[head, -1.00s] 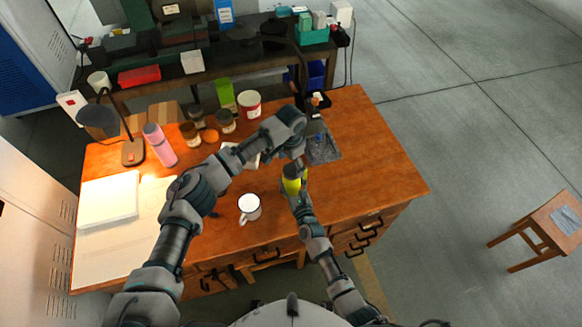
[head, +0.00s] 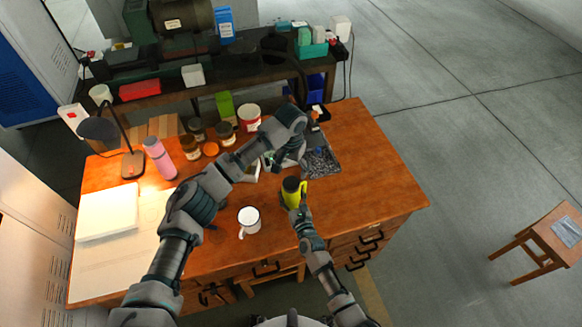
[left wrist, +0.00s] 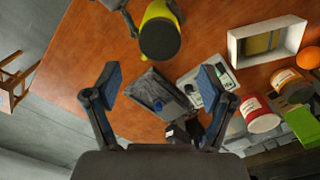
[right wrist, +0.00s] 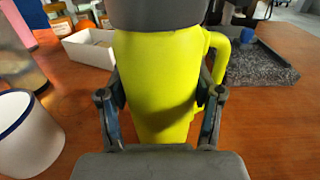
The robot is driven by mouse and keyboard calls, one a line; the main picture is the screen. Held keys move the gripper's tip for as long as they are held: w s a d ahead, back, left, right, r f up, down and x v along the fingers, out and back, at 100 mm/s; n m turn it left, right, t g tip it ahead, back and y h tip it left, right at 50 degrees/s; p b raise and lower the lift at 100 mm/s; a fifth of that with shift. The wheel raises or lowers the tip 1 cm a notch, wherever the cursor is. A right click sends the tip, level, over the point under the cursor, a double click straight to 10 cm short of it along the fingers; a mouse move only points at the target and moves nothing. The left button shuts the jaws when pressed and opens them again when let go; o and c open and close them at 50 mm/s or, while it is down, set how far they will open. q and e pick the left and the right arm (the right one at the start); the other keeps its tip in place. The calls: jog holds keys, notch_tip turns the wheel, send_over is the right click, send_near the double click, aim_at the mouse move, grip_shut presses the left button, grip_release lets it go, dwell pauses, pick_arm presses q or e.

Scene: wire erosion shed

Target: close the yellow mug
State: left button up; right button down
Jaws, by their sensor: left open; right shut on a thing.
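The yellow mug (head: 291,193) is upright near the front of the desk. A dark grey round lid sits on its top and covers the opening, as the left wrist view (left wrist: 160,38) shows. In the right wrist view (right wrist: 160,85) its handle points right. My right gripper (right wrist: 162,108) is shut around the mug's body, one finger on each side. My left gripper (left wrist: 160,82) is open and empty, apart from the mug. In the head view it is behind the mug, partly hidden by its own arm.
A white mug (head: 249,222) stands left of the yellow one. A grey mat (head: 322,162) with small items lies behind right. A white open box (left wrist: 234,45), jars (head: 226,134) and a pink bottle (head: 160,158) are farther back. The desk's right side (head: 385,180) is clear.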

aim_at(291, 183)
pick_arm(q)
jog(key=shift+f, duration=4.05)
jog(key=c, duration=1.2)
jog(key=o, duration=1.4)
jog(key=shift+c, duration=0.2)
